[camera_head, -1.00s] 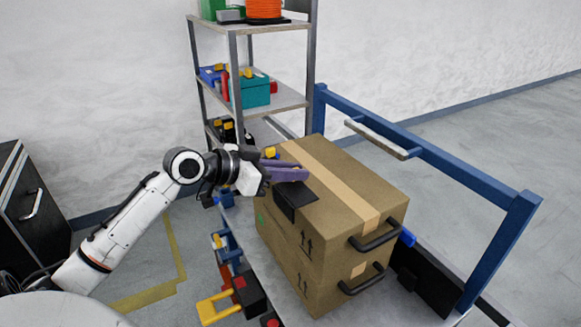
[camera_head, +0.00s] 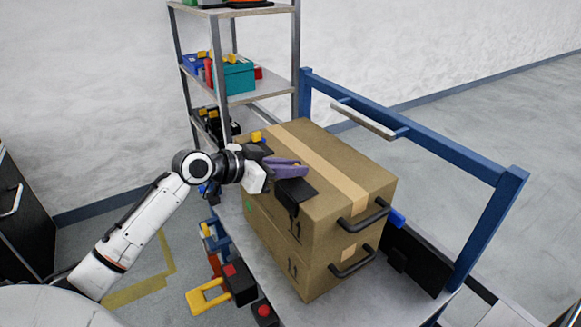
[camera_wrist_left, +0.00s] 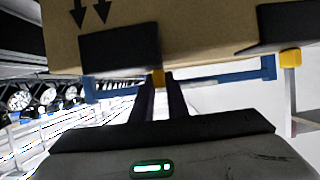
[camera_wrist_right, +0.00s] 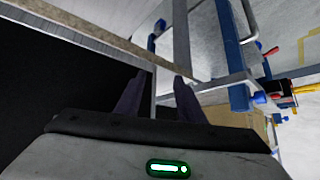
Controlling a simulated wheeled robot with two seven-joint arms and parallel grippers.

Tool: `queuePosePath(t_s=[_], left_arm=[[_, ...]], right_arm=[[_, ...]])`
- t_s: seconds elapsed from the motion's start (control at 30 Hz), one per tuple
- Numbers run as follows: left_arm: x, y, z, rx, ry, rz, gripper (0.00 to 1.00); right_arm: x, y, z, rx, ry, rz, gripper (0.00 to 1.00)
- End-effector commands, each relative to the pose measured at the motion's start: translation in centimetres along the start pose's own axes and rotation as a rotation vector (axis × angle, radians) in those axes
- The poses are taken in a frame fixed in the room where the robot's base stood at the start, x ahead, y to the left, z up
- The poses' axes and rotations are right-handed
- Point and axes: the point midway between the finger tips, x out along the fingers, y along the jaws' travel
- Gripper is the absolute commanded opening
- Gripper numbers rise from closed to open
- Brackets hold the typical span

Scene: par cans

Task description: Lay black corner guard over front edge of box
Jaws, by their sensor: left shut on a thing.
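The brown cardboard box (camera_head: 325,225) stands on a cart, with a tan tape strip along its top. The black corner guard (camera_head: 294,189) is at the box's left top edge, one leg above the top and one down the side with the arrows. It also shows in the left wrist view (camera_wrist_left: 120,48). My left gripper (camera_head: 288,167), with purple fingers, is shut on the guard; a yellow tab shows between the fingertips. Whether the guard fully touches the box is unclear. My right gripper (camera_wrist_right: 160,77) shows only in its wrist view, open and empty.
A blue cart rail (camera_head: 430,145) stands behind the box. A shelf rack (camera_head: 250,95) with a teal box stands at the back left. Yellow, black and red items (camera_head: 235,285) sit along the cart's near left side. Another yellow tab (camera_head: 256,136) is at the box's far left corner.

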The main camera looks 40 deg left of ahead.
Motion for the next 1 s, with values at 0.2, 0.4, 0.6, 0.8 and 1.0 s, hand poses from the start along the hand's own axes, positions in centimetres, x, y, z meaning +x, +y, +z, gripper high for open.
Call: queuePosePath(t_s=[0.2,0.4,0.6,0.8,1.0], left_arm=[[0.43,0.02,0.09,0.001,0.001,0.001,0.0],[0.45,0.01,0.1,0.001,0.001,0.001,0.0],[0.44,0.01,0.11,0.001,0.001,0.001,0.35],[0.44,0.01,0.13,0.001,0.0,0.001,0.35],[-0.36,-0.07,0.33,0.0,-0.002,0.0,0.35]], right_arm=[[0.06,0.02,0.11,0.0,-0.001,0.0,0.35],[0.06,0.03,0.09,0.0,0.0,0.0,0.35],[0.06,0.04,0.08,0.0,0.0,0.001,0.35],[0.06,0.06,0.08,0.0,0.0,0.001,0.35],[0.18,0.07,0.18,0.0,0.0,0.001,0.35]])
